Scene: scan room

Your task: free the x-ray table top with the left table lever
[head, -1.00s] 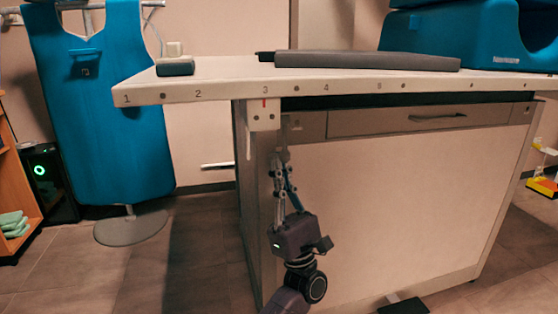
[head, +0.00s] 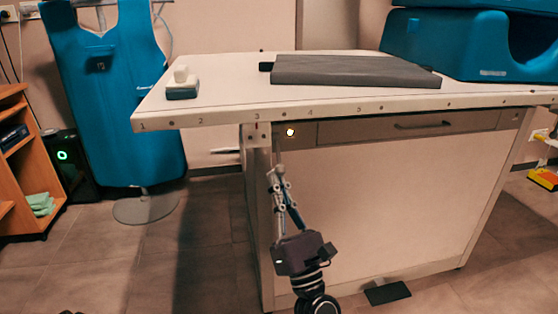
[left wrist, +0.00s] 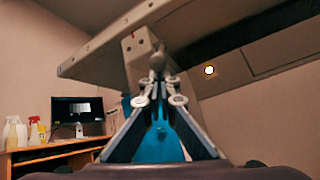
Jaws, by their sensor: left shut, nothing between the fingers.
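The x-ray table top (head: 215,108) is a pale slab with numbers along its front edge. A pale bracket (head: 256,133) hangs under it near the number 3, and it also shows in the left wrist view (left wrist: 135,45). In that view a grey rounded knob (left wrist: 157,60), apparently the left table lever's end, is just beyond my fingertips; I cannot tell whether they touch. My left gripper (head: 278,172) is shut and empty, pointing up below the bracket. A round white light (head: 290,132) glows on the panel right of the bracket. My right gripper is not in view.
A grey pad (head: 350,71), a small pale-and-green block (head: 182,85) and blue cushions (head: 455,45) lie on the table top. A blue apron (head: 125,110) hangs on a stand at left. A black pedal (head: 388,292) is on the floor. The left floor is open.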

